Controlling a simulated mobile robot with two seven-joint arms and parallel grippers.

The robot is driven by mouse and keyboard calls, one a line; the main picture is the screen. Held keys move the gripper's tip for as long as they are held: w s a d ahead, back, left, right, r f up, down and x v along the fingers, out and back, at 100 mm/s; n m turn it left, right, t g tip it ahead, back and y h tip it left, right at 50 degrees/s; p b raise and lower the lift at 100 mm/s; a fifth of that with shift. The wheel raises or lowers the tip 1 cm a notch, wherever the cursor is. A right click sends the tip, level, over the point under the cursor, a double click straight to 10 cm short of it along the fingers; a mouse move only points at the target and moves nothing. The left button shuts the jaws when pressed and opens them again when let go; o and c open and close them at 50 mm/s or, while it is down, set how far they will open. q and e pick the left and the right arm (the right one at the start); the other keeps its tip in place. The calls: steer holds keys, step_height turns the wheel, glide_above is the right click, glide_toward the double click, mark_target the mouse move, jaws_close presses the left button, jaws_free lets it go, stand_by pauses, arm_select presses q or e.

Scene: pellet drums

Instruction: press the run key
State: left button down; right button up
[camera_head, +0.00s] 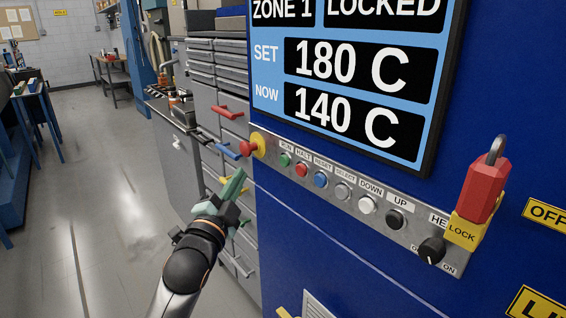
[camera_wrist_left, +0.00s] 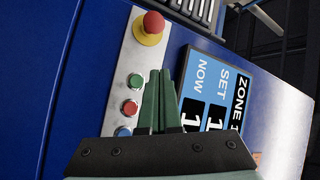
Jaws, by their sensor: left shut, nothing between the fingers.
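The run key is a green round button (camera_head: 284,159) under a RUN label on the blue machine's metal key strip (camera_head: 330,194). It also shows in the left wrist view (camera_wrist_left: 135,80), just left of the fingertips. My left gripper (camera_head: 238,176) is shut and empty, its green fingers pointing up toward the strip's left end. In the head view its tips are left of and below the green key, apart from it. In the wrist view the fingers (camera_wrist_left: 159,75) lie between the key and the display; their exact distance from the panel is hard to tell.
Right of the key are a red halt button (camera_head: 302,170), a blue reset button (camera_head: 320,180) and several others. A red mushroom button (camera_head: 248,148) juts out at left. A red padlock (camera_head: 483,190) hangs above a black knob (camera_head: 432,250). Floor at left is clear.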

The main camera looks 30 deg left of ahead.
mark_target(284, 161)
arm_select(q)
steer(key=w+d+b, duration=0.1)
steer(key=w+d, duration=0.2)
steer(key=w, duration=0.4)
steer(key=shift+w, duration=0.3)
steer(key=shift+w+d, duration=0.1)
steer(key=shift+d, duration=0.05)
stand_by(1.7)
steer(key=shift+w+d, duration=0.1)
steer(key=shift+w, duration=0.15)
steer(key=shift+w+d, duration=0.15)
steer(key=shift+w, duration=0.25)
stand_by(0.7)
steer(key=shift+s+p, duration=0.1)
steer(key=shift+p, duration=0.2)
steer(key=shift+s+a+p, duration=0.3)
steer(key=shift+s+p, duration=0.1)
steer(key=shift+s, duration=0.3)
